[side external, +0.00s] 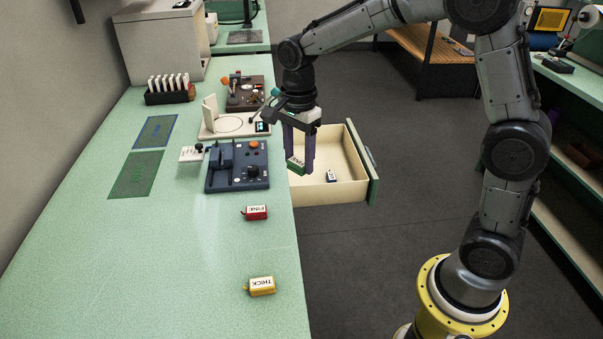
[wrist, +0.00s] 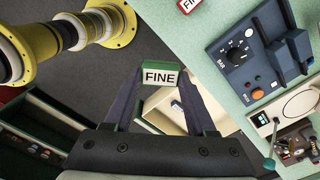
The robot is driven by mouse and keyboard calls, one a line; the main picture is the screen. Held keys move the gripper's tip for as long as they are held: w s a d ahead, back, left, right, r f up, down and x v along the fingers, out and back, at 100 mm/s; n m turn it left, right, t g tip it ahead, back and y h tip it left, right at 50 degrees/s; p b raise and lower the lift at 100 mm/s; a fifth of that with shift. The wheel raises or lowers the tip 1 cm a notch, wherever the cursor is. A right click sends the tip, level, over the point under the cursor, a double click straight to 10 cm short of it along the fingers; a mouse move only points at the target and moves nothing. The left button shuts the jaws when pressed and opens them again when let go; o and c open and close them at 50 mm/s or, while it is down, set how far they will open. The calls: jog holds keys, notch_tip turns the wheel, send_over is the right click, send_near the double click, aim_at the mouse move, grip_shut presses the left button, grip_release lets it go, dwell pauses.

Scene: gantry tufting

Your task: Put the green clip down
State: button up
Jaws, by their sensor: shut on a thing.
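The green clip (side external: 296,163) has a white label and is held between the fingers of my gripper (side external: 299,158). In the wrist view the clip (wrist: 160,77) reads FINE and sits between the two fingertips of my gripper (wrist: 160,84). My gripper is shut on it. The clip is in the air, near the bench edge and over the open drawer (side external: 329,190). A small dark blue clip (side external: 331,176) with a white label lies inside the drawer.
On the green bench (side external: 190,270) lie a red clip (side external: 256,213) and a yellow clip (side external: 261,286). A blue device (side external: 237,166) with knobs stands left of my gripper. Green (side external: 137,174) and blue (side external: 155,132) mats lie further left. The front of the bench has free room.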

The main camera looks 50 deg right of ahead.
jog(key=d+f+m, duration=0.4)
jog(key=d+f, duration=0.2)
jog(key=d, duration=0.6)
jog(key=d+f+m, duration=0.4)
jog(key=d+f, duration=0.1)
jog(key=d, duration=0.7)
send_over(328, 168)
jog(key=s, duration=0.1)
jog(key=f, duration=0.8)
jog(key=shift+a+f, duration=0.25)
jog(key=shift+f, duration=0.15)
jog(key=shift+w+d+f, duration=0.25)
jog(key=shift+w+f, duration=0.15)
jog(key=shift+f, duration=1.8)
jog(key=shift+f, duration=0.15)
jog(key=o, duration=1.1)
jog(key=shift+c, duration=0.2)
